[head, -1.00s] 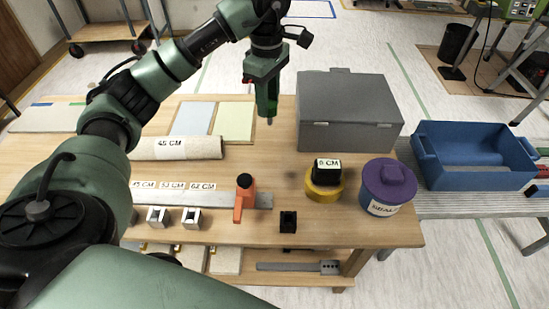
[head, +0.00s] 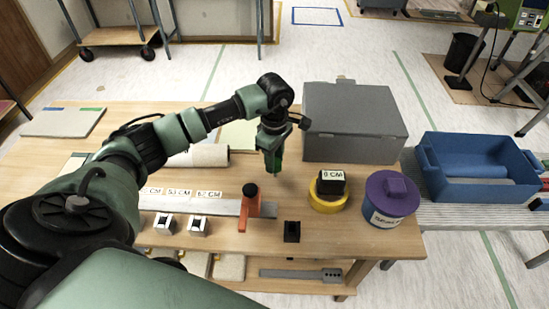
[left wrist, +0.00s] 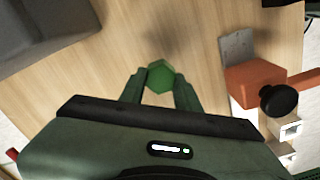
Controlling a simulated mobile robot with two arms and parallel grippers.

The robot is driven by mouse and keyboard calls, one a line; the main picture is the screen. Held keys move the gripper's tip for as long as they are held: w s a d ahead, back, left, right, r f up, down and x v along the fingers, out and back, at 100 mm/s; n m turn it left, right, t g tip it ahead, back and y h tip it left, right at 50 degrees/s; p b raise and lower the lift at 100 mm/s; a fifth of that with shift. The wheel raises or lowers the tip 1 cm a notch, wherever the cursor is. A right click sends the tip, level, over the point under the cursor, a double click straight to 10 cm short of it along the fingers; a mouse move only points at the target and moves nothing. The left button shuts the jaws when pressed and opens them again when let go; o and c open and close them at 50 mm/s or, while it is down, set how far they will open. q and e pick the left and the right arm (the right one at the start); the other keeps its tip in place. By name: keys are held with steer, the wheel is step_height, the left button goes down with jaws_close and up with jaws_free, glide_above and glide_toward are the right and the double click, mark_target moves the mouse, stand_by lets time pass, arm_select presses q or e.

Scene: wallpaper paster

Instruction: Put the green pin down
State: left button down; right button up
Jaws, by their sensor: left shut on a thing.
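My left gripper (head: 272,158) is shut on the green pin (left wrist: 160,76), whose hexagonal end shows between the two fingers in the left wrist view. In the head view the pin (head: 274,168) points down, roughly upright, over the wooden table (head: 320,225). It appears to be held above the bare wood, between the grey box and the orange stop; I cannot tell the exact gap. My right gripper is not in view.
A grey box (head: 352,120) stands behind to the right. An orange stop (head: 247,208) with a black knob sits on a metal ruler (head: 215,207). A blue bin (head: 480,170) is at right.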

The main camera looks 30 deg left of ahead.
arm_select(q)
steer(key=shift+f, duration=0.1)
steer(key=shift+f, duration=0.15)
steer(key=c, duration=1)
jaws_free()
steer(key=shift+r, duration=0.4)
step_height(320, 180, up, 12)
steer(key=shift+f+b, duration=0.1)
steer(key=shift+b, duration=0.55)
